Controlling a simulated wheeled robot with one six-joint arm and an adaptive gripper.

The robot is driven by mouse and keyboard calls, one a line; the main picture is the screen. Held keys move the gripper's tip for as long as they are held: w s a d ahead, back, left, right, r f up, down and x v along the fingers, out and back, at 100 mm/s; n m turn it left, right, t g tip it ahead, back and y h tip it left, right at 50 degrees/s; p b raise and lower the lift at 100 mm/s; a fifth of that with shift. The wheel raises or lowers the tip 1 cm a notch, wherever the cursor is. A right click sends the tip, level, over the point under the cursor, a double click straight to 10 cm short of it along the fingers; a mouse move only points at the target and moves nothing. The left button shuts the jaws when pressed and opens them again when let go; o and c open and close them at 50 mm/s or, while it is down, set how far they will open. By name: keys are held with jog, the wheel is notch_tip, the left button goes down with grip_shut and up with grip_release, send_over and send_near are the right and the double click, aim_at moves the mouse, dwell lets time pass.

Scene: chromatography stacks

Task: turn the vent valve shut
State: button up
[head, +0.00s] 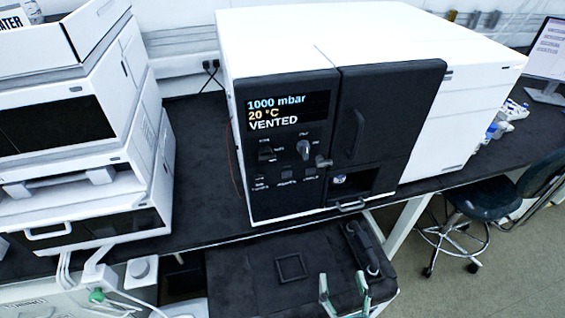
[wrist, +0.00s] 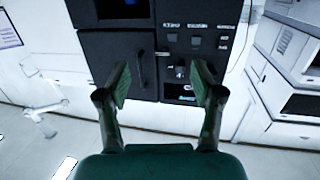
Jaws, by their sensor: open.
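The vacuum oven's black front panel (head: 285,190) carries a display reading 1000 mbar, 20 °C, VENTED. A round grey knob (head: 304,149) sits below the display, and a small metallic lever (head: 323,161) sticks out at the panel's right edge, beside the door. The lever looks like the vent valve, but the labels are too small to read. The wrist view appears upside down and shows the lever (wrist: 162,53) and knob (wrist: 180,71) beyond the fingers. My gripper (head: 343,284) is open and empty, low in front of the oven, apart from the panel. It also shows in the wrist view (wrist: 162,80).
The oven door (head: 388,115) is shut, with a vertical handle. A recess (head: 352,183) and a bar handle (head: 351,205) lie below it. White stacked instruments (head: 75,140) stand left. A stool (head: 480,210) is at right. The space between my gripper and the panel looks free.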

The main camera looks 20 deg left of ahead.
jog(key=w+a+r+n+y, duration=0.1)
jog(key=w+a+r+y, duration=0.1)
jog(key=w+a+r, duration=0.5)
jog(key=n+y, duration=0.1)
jog(key=y, duration=0.1)
send_near(268, 159)
jog(key=shift+g, duration=0.3)
jog(key=x, duration=0.9)
jog(key=shift+w+a+r, duration=0.1)
jog(key=shift+w+r, duration=0.05)
jog(key=shift+w, duration=0.2)
jog(key=c, duration=1.2)
